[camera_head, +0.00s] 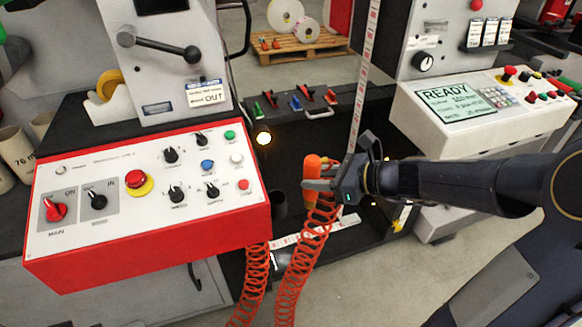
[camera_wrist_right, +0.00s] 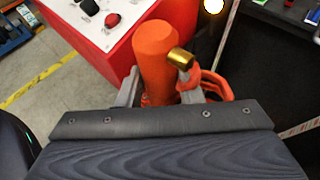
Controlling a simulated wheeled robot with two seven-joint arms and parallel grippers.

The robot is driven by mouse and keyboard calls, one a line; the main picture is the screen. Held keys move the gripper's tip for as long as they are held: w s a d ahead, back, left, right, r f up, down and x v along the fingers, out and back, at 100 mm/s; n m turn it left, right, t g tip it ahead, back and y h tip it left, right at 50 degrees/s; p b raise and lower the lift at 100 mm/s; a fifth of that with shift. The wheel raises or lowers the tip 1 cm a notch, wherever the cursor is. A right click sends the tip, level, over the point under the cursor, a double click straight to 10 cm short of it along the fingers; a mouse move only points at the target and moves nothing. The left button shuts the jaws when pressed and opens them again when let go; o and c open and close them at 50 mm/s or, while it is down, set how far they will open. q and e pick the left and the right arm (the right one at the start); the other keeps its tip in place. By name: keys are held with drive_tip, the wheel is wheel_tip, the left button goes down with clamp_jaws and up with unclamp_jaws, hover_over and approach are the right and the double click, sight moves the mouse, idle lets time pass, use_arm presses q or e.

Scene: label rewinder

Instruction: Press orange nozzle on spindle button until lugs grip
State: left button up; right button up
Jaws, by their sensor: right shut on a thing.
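My right gripper (camera_head: 318,185) comes in from the right and is shut on the orange nozzle (camera_head: 313,163). The nozzle is held off the panels, in front of the dark bay between the two machines. In the right wrist view, the nozzle (camera_wrist_right: 156,50) stands between the fingers (camera_wrist_right: 160,85), with its brass tip (camera_wrist_right: 180,59) pointing right. A coiled orange hose (camera_head: 300,260) hangs below it. A round lit spot (camera_head: 263,137) glows to the left of the nozzle, apart from it. I cannot tell whether this is the spindle button. No lugs can be made out. My left gripper is out of view.
A red-edged control panel (camera_head: 258,225) with knobs and buttons stands close on the left. A white console (camera_head: 480,126) with a READY screen (camera_head: 455,104) is at the right. Small red and green levers (camera_head: 296,103) line the back of the dark bay. A pallet (camera_head: 300,46) stands behind.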

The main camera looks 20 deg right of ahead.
drive_tip(key=s+d, duration=0.5)
drive_tip(key=d, duration=0.1)
wheel_tip(320, 180, up, 8)
drive_tip(key=s+p, duration=0.1)
drive_tip(key=p, duration=0.7)
drive_tip(key=shift+d+r+p, duration=0.2)
drive_tip(key=shift+r+p, duration=0.05)
drive_tip(key=shift+p, duration=0.05)
